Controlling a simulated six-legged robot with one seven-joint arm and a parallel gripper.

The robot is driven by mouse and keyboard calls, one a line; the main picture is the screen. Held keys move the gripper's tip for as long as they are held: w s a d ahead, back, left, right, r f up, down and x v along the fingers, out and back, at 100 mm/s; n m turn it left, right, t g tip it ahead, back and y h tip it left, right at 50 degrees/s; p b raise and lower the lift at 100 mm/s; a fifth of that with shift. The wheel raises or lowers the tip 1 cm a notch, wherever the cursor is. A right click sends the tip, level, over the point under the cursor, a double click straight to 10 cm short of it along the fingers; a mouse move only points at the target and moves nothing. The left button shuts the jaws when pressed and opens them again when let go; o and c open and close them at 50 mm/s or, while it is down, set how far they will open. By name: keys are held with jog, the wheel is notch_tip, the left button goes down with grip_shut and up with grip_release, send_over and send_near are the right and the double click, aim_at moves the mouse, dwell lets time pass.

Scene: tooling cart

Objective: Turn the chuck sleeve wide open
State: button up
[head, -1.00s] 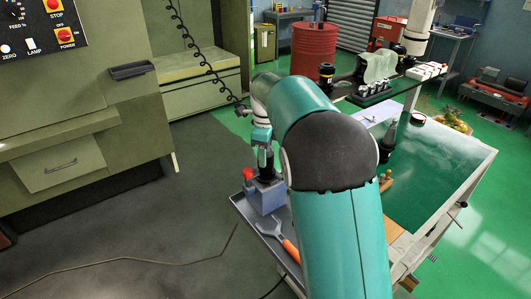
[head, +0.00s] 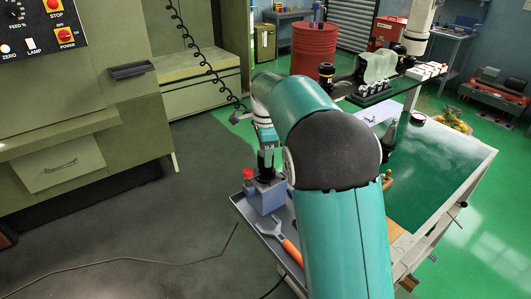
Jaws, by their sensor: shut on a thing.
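The dark chuck sleeve (head: 265,172) stands upright in a blue-grey holding block (head: 268,198) on the cart's grey side tray. My gripper (head: 266,158) points down from above and is shut on the chuck sleeve. Its fingers and the teal wrist hide much of the sleeve's upper part. How far the sleeve is turned cannot be seen at this size. A red knob (head: 249,173) sits at the left of the block.
An open-ended wrench with an orange handle (head: 290,249) lies on the grey tray (head: 248,211), in front of the block. The cart's green top (head: 440,175) lies to the right, partly behind my arm. A large machine (head: 60,120) stands at the left, with open floor between.

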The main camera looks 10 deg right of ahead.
jog(key=n, duration=0.4)
jog(key=shift+n, duration=0.3)
jog(key=n, duration=0.4)
jog(key=shift+n, duration=0.3)
jog(key=n, duration=0.4)
jog(key=shift+n, duration=0.3)
jog(key=n, duration=1.3)
jog(key=shift+n, duration=0.3)
jog(key=n, duration=0.4)
jog(key=shift+d, duration=0.1)
jog(key=shift+n, duration=2.1)
